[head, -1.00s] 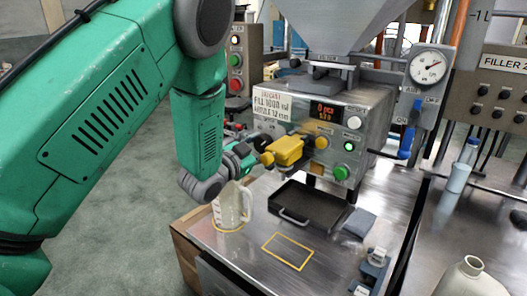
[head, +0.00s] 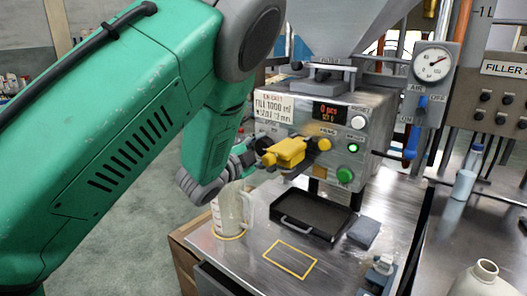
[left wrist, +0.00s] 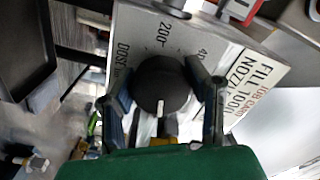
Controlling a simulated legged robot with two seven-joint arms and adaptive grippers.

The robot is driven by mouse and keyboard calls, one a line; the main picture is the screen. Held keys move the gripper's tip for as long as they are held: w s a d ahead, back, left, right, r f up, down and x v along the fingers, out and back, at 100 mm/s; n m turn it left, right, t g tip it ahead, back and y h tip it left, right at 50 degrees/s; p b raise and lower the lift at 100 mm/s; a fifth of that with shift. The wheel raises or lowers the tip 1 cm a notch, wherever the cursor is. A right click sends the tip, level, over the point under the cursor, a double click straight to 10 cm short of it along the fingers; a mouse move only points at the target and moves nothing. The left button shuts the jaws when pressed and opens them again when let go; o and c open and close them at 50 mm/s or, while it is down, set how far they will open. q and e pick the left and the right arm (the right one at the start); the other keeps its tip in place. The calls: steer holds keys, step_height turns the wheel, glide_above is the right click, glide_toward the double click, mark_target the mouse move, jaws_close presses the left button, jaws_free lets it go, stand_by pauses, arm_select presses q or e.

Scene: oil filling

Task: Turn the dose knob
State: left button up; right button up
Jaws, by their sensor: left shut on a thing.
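The dose knob (left wrist: 162,84) is round and black with a white pointer mark, on a grey panel with a scale showing "DOSE" and "200". In the left wrist view my left gripper (left wrist: 162,90) has one finger on each side of the knob and is shut on it. The white mark faces the bottom of that picture. In the head view my left gripper (head: 254,152) is at the left side of the filler's front panel (head: 345,150), left of the yellow part (head: 288,152). The knob there is mostly hidden by gripper and yellow part. My right gripper is not in view.
A clear measuring jug (head: 230,210) stands just below my left wrist. A black drip tray (head: 308,216) lies below the panel. A yellow outlined rectangle (head: 290,259) marks clear steel table. A blue-handled valve (head: 411,142) and gauge (head: 432,62) are at the right.

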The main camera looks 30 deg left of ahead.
arm_select(q)
steer(key=shift+d, duration=0.1)
steer(key=o, duration=1)
steer(key=shift+o, duration=0.7)
steer(key=shift+d, duration=0.1)
steer(key=shift+s, duration=0.25)
steer(key=s, duration=1.1)
steer(key=shift+s+a, duration=0.2)
steer(key=shift+a, duration=0.25)
